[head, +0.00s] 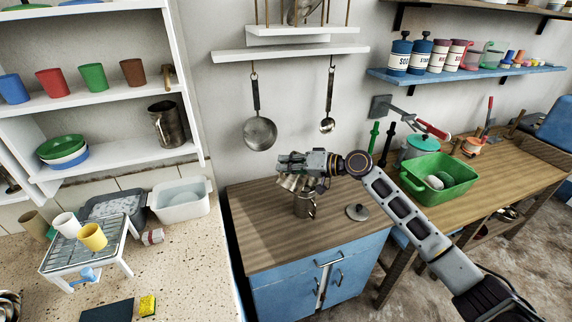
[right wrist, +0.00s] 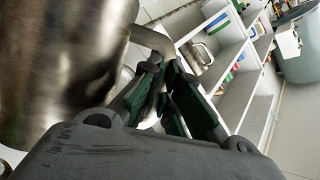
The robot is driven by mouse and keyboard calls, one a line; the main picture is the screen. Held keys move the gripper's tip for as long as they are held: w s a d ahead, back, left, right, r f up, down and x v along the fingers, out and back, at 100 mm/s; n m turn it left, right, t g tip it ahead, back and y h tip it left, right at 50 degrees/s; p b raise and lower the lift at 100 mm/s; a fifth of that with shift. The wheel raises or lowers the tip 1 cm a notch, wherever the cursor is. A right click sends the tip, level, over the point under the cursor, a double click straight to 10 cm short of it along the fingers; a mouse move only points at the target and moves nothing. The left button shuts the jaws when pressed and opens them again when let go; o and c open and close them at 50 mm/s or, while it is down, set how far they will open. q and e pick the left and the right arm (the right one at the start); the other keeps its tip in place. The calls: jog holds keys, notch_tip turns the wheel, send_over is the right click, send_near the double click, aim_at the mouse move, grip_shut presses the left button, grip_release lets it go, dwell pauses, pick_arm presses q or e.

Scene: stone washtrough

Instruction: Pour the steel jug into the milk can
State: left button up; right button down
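The steel jug (head: 289,184) is in my right gripper (head: 296,163), above the blue cabinet. It looks tilted, and the gripper partly covers it. In the right wrist view the jug (right wrist: 60,60) fills the left side, and its handle (right wrist: 152,40) runs in between the fingers (right wrist: 172,98), which are closed on it. The milk can (head: 304,207) stands upright on the wooden cabinet top, right below the jug. The jug overlaps the can's top in the picture, so its mouth and any liquid are hidden. My left gripper is out of view.
A round grey lid (head: 357,211) lies on the cabinet top (head: 270,240), right of the can. A green basin (head: 440,178) and a teal pot (head: 421,147) stand on the bench further right. A pan (head: 260,132) and a ladle (head: 328,124) hang behind. Another metal jug (head: 166,126) stands on the left shelf.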

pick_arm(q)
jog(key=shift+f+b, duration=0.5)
pick_arm(e)
jog(key=shift+w+d+r+m+y, duration=0.3)
jog(key=shift+w+d+m+y, duration=0.2)
jog(key=shift+w+d+m, duration=0.25)
dwell(1.7)
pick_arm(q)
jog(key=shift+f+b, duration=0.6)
pick_arm(e)
jog(key=shift+w+d+f+m+y, duration=0.15)
jog(key=shift+w+d+m+y, duration=0.35)
jog(key=shift+w+d+m, duration=0.45)
dwell(1.8)
jog(key=shift+s+a, duration=0.2)
jog(key=shift+a, duration=0.05)
dwell(0.7)
